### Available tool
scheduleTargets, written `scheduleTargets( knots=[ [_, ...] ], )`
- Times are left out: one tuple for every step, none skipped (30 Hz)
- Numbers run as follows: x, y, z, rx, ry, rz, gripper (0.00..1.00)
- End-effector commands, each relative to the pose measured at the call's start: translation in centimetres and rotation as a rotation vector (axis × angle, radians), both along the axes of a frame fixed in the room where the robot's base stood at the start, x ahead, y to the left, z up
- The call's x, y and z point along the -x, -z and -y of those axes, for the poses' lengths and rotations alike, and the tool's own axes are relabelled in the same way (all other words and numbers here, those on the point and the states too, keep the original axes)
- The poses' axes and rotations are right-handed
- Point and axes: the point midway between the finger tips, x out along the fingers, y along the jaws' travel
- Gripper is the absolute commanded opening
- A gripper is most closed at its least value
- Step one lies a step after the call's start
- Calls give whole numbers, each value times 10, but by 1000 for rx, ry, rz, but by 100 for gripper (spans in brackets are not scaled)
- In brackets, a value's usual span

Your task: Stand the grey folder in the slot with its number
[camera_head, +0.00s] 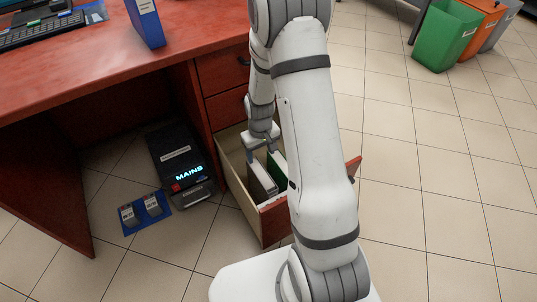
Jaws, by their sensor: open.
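A grey folder (262,181) stands upright in the open lower drawer (234,178) of the red desk. A green folder (278,168) stands to the right of it, partly hidden by my arm. My gripper (266,151) is at the drawer, pointing down at the far upper ends of the folders. It is open; the picture is too small to tell whether a finger touches a folder. No slot number can be read, and my arm hides the drawer's right part.
A black box lit "MAINS" (178,158) and a blue mat (131,222) with two small grey items lie on the floor under the desk. A blue binder (146,22) stands on the desktop (90,75). Bins (438,40) stand far right; the tiled floor there is clear.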

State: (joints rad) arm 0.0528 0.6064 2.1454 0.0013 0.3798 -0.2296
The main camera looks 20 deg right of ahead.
Motion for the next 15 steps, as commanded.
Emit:
scheduleTargets(
  knots=[
    [3, -24, -1, 0, 9, 15, 63],
    [7, -38, -2, 0, 16, 19, 63],
    [13, -56, -3, 0, 25, 25, 63],
    [18, -69, -3, 0, 32, 29, 63],
    [25, -81, -4, -1, 40, 31, 63],
    [32, -98, -5, -1, 49, 36, 63],
    [39, -109, -5, -1, 56, 39, 63],
    [46, -121, -6, -1, 63, 44, 63],
    [56, -135, -7, -2, 74, 48, 63],
    [64, -146, -8, -3, 80, 50, 63],
    [72, -156, -8, -3, 87, 54, 63],
    [82, -169, -9, -3, 97, 59, 63],
    [92, -177, -10, -4, 105, 61, 63],
    [100, -186, -10, -5, 111, 66, 63],
    [112, -196, -11, -5, 120, 70, 63]
  ],
)
